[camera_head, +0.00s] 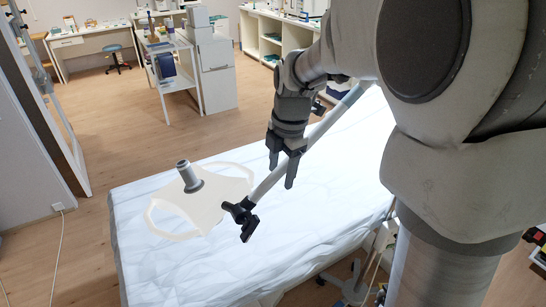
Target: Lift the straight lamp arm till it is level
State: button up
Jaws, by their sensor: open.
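The straight lamp arm (261,189) is a pale grey bar that slopes down from the upper right to the lower left. It ends low in a black joint (241,214). Beside that joint is a flat cream lamp head (214,204) with loop handles and an upright grey stub; whether the two are joined is unclear. My gripper (282,173) is open and points down at the bar, with one finger on each side of it in the picture. I cannot tell whether the fingers touch it. Behind the gripper, part of the bar is hidden.
A couch with a white sheet (310,237) lies below the lamp. My own arm fills the upper right and hides part of the couch. A white cabinet (216,78) and a shelf trolley (172,70) stand behind. The wooden floor (120,143) at left is clear.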

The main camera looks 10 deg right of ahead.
grip_shut()
jog(key=shift+r, duration=0.1)
dwell(1.2)
